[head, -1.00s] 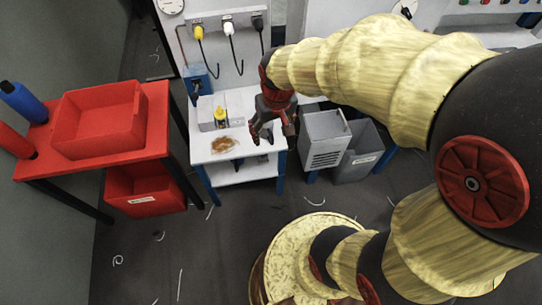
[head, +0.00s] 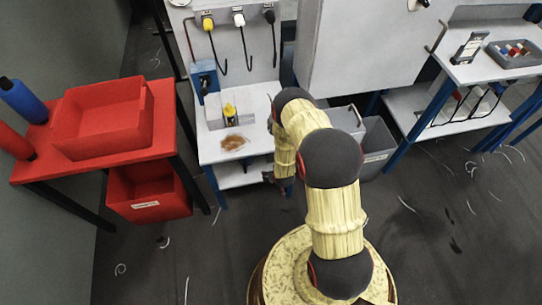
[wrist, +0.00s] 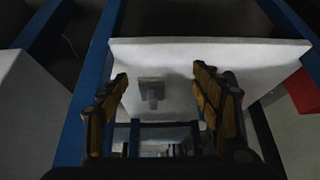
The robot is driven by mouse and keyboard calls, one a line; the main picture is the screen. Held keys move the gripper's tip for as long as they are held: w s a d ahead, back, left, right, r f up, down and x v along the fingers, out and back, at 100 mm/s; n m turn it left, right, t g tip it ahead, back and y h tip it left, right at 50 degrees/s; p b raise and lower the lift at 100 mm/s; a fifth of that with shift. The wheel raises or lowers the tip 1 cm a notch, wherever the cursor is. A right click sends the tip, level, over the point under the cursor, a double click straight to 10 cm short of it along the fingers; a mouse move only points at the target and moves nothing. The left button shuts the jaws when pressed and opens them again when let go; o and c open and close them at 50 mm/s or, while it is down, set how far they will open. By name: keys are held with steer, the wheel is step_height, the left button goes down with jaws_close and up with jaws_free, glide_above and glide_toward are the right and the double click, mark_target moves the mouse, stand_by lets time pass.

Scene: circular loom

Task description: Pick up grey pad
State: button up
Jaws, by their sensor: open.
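In the wrist view a small grey, squarish thing (wrist: 152,82) with a narrower part below it shows against a white board (wrist: 215,54). It may be the grey pad, but the picture is too dark to be sure. My gripper (wrist: 161,77) is open, with one finger on each side of this grey thing in the picture. In the head view my gripper (head: 284,182) is low beside the front right of the small white table (head: 262,105), partly hidden by my arm.
A red bench (head: 165,115) with red bins is at left. Blue table legs (wrist: 92,70) flank the wrist view.

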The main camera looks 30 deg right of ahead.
step_height(320, 180, down, 5)
steer(key=s+t, duration=0.2)
steer(key=t, duration=0.1)
steer(key=t+h+b, duration=0.2)
steer(key=t+b, duration=0.1)
steer(key=t, duration=0.1)
glide_toward(272, 156)
steer(key=x, duration=0.7)
steer(key=b+x, duration=0.2)
steer(key=x, duration=0.2)
steer(key=shift+w+d+f+b, duration=0.15)
steer(key=shift+w+f+b, duration=0.1)
steer(key=shift+w+b, duration=0.05)
steer(key=shift+r, duration=0.1)
steer(key=shift+c, duration=0.7)
steer(key=c, duration=1.5)
